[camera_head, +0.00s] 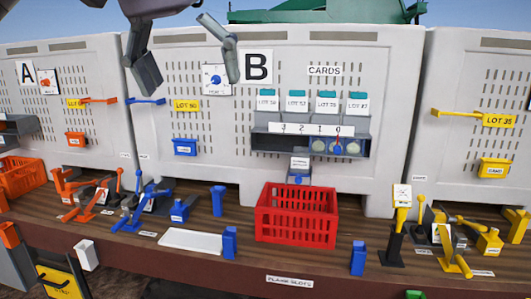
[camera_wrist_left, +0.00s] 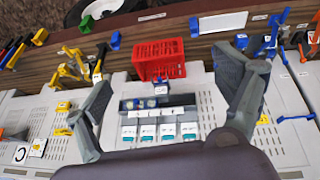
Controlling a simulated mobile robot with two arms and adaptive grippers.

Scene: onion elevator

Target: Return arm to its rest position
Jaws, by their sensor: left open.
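My left gripper (camera_head: 188,58) hangs at the top of the head view, in front of the white panel marked B (camera_head: 258,68). Its two grey fingers are spread apart with nothing between them. In the left wrist view the open fingers (camera_wrist_left: 168,95) frame the card holders (camera_wrist_left: 160,133) and the red crate (camera_wrist_left: 160,52), which lie beyond them. The gripper appears to touch nothing. The right gripper shows in neither view.
A wooden bench (camera_head: 205,270) runs along the front. It bears the red crate (camera_head: 296,216), blue levers (camera_head: 140,205), a white plate (camera_head: 190,241), blue posts (camera_head: 230,243) and yellow levers (camera_head: 450,250). Panels A (camera_head: 27,72) and LOT 35 (camera_head: 498,120) stand either side.

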